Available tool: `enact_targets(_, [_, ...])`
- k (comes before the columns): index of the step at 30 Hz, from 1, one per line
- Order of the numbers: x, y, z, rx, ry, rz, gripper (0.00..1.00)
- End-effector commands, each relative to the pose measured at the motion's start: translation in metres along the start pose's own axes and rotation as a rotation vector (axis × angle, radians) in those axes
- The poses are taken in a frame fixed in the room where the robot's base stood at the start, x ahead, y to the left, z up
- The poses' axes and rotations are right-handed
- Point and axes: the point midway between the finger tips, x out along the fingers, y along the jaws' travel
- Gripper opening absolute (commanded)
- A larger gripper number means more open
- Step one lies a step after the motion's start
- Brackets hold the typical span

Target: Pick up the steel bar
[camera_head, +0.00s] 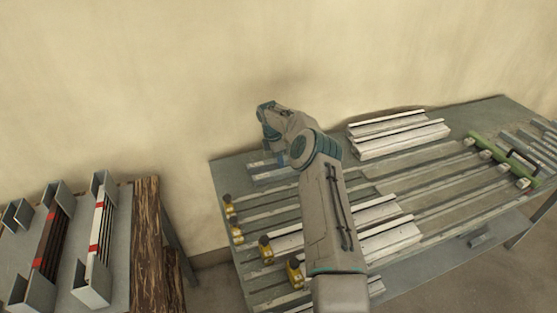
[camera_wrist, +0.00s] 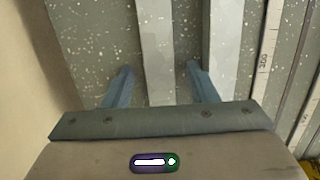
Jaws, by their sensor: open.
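In the wrist view a plain light-grey steel bar (camera_wrist: 155,40) runs between the two blue fingers of my gripper (camera_wrist: 159,68). The fingers are open, one on each side of the bar, with a visible gap to it on both sides. Their height relative to the bar is hard to tell. A second similar bar (camera_wrist: 224,45) lies parallel, just right of the right finger. In the head view my gripper (camera_head: 282,158) is at the bench's far left corner, over short grey bars (camera_head: 262,164), and my arm partly hides them.
The grey bench (camera_head: 228,172) carries long rails, yellow-and-black stops (camera_head: 266,250), white profiles (camera_head: 398,137) and a green clamp beam (camera_head: 503,160). A ruler strip (camera_wrist: 266,50) lies right of the bars. A side table (camera_head: 120,250) with profile racks stands left. The wall is close behind.

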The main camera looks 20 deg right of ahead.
Motion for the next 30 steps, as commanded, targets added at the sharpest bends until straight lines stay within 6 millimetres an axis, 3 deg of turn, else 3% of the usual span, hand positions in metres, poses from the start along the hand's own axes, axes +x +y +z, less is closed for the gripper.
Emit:
enact_targets(8, [0.004, 0.000, 0.000, 0.000, -0.001, 0.001, 0.53])
enact_targets(14, [0.004, 0.000, 0.000, 0.000, -0.001, 0.001, 0.03])
enact_targets(15, [0.004, 0.000, 0.000, -0.001, -0.001, 0.001, 0.00])
enact_targets(25, [0.001, 0.001, 0.001, 0.000, -0.001, 0.002, 0.00])
enact_targets(30, [-0.011, 0.001, 0.002, -0.001, -0.002, 0.006, 0.00])
